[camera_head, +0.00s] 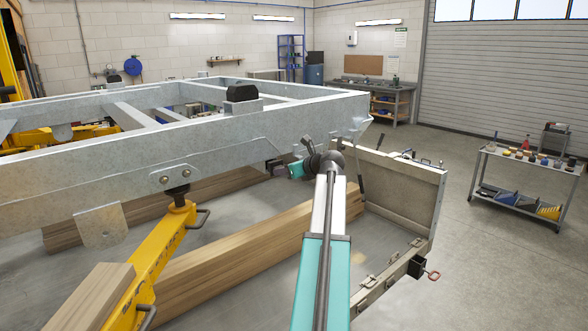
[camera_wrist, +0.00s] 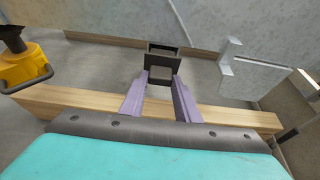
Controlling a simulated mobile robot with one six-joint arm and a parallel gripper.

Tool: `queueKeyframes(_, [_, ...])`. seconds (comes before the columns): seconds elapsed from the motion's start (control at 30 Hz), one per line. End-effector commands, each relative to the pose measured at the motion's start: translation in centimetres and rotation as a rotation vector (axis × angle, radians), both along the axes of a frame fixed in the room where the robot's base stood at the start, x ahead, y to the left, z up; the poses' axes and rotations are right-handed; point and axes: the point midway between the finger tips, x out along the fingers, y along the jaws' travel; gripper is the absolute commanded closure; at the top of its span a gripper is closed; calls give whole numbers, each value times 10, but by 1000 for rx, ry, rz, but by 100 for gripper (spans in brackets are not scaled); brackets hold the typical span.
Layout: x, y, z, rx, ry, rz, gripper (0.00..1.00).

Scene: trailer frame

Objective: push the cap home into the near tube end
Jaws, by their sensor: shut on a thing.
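A dark, square, box-like cap (camera_wrist: 160,76) sits between the fingertips of my gripper (camera_wrist: 160,83), which is shut on it. A dark square rim with a hollow shows just beyond it; I cannot tell whether this is part of the cap or a separate piece. In the head view my gripper (camera_head: 276,167) reaches left beside the galvanized trailer frame (camera_head: 160,134), with a small dark block at its tip near the lower side of the rail. I cannot clearly make out the near tube end in either view, nor any contact with it.
A yellow stand (camera_head: 165,255) supports the frame rail. Timber beams (camera_head: 250,235) lie on the floor below. An upright panel (camera_head: 405,190) stands right of my arm. A grey cart (camera_head: 525,170) stands farther right, with open floor between.

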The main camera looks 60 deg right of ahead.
Motion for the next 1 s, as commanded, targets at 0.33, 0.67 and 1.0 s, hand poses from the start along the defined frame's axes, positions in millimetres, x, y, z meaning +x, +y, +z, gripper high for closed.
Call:
queueKeyframes(0.33, [7, -2, 1, 0, 0, 0, 100])
queueKeyframes(0.67, [13, -5, 1, 0, 0, -1, 100])
queueKeyframes(1.0, [18, -7, 1, -1, -1, -1, 100])
